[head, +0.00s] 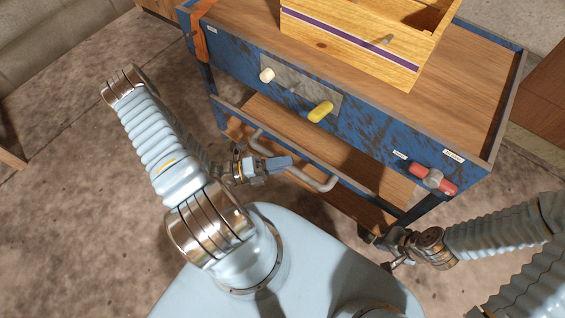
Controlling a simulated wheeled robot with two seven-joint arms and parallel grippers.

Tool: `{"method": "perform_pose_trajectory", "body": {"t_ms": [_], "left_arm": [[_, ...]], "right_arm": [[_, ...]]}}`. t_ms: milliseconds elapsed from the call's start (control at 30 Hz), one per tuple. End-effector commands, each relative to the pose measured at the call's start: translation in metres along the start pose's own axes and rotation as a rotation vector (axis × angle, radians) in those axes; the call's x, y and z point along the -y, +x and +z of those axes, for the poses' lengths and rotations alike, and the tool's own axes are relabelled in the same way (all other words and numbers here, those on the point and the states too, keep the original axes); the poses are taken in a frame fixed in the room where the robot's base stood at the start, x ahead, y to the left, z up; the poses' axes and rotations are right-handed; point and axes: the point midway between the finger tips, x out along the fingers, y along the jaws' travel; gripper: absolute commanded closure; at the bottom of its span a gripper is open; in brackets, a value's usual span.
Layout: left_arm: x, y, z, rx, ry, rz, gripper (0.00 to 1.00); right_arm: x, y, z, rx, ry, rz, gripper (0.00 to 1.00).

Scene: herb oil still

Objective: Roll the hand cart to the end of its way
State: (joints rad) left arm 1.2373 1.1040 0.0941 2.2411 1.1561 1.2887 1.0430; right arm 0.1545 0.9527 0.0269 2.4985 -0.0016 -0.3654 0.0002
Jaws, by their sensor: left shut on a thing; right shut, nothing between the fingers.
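The hand cart (368,137) is blue with worn paint, a wooden top and a lower wooden shelf. It stands in front of me, slanting from upper left to lower right. A grey bar handle (322,186) sticks out from its near side, below the blue front panel. My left gripper (281,163) is shut on this handle near its middle; the fingers partly hide the bar. My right gripper (388,252) is shut and empty, low beside the cart's near right leg. The cart's wheels cannot be made out clearly.
A wooden crate (350,45) with a purple stripe stands on the cart top. The panel carries a yellow knob (320,111), a cream knob (267,75) and a red-and-grey handle (433,179). Wooden furniture (545,105) stands at the right. Brown floor (60,220) is open at left.

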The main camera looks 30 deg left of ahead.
Motion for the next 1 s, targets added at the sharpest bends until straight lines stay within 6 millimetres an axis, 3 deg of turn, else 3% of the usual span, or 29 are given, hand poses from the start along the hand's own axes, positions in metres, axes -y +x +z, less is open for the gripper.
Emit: {"method": "perform_pose_trajectory", "body": {"t_ms": [267, 300, 400, 767, 1000], "left_arm": [[-0.001, -0.003, -0.005, -0.006, -0.008, 0.006, 1.0], [-0.001, -0.003, -0.005, -0.006, -0.008, 0.006, 0.66], [-0.001, -0.003, -0.004, -0.005, -0.007, 0.005, 0.52], [-0.001, -0.007, -0.002, -0.002, -0.003, 0.004, 0.52], [-0.003, -0.055, -0.002, 0.0, -0.001, 0.008, 0.52]], "right_arm": [[0.0, 0.0, 0.0, 0.0, 0.0, 0.0, 1.0], [0.0, 0.0, 0.0, 0.0, 0.0, 0.0, 1.0], [0.0, 0.0, 0.0, 0.0, 0.0, 0.0, 1.0], [-0.001, 0.001, 0.0, 0.0, 0.0, 0.0, 1.0], [-0.004, 0.006, -0.001, -0.003, 0.003, 0.003, 1.0]]}}
